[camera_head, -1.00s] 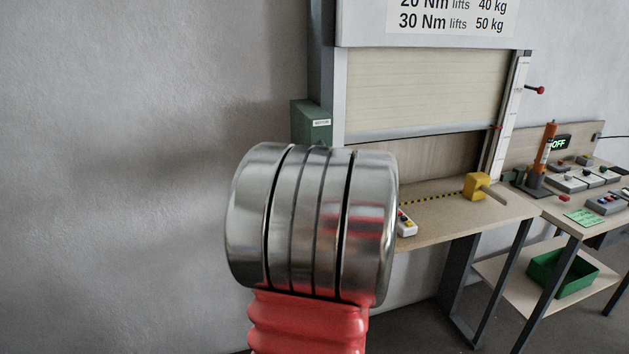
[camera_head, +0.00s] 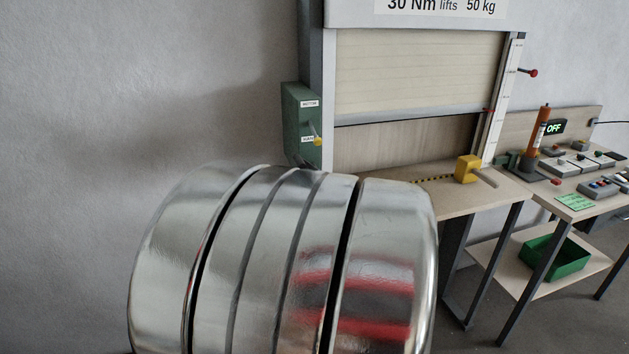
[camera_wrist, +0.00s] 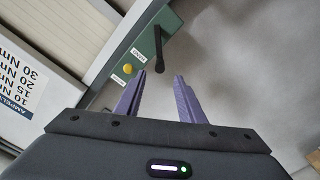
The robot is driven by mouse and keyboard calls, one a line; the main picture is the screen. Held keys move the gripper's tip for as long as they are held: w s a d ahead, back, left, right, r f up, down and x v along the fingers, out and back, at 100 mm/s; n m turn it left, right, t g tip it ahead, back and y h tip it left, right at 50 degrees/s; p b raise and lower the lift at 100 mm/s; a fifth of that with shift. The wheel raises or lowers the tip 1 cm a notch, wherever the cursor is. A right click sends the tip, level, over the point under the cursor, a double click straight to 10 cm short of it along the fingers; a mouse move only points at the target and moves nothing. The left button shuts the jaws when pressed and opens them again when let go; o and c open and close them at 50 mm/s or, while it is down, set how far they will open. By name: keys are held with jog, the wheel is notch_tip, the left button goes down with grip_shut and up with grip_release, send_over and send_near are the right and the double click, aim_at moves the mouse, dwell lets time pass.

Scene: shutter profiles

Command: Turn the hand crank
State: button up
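The green gearbox (camera_head: 299,108) is fixed to the left post of the shutter frame. It carries two small white labels and a yellow knob (camera_head: 317,141) beside the lower label. In the wrist view, the green box (camera_wrist: 152,40) is at the top, with the yellow knob (camera_wrist: 127,69) on its face. A black crank (camera_wrist: 158,50) sticks out from the box, its end pointing down toward my fingers. My gripper (camera_wrist: 160,82) has its two purple fingers apart and nothing between them; the crank's end appears just beyond the gap. The head view hides my gripper and the crank.
The shutter (camera_head: 415,75) is partly raised above a wooden bench. A yellow block (camera_head: 467,168) sits on the bench. A green bin (camera_head: 556,257) is underneath.

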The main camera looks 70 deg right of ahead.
jog(key=shift+s+a, duration=0.25)
jog(key=shift+a, duration=0.05)
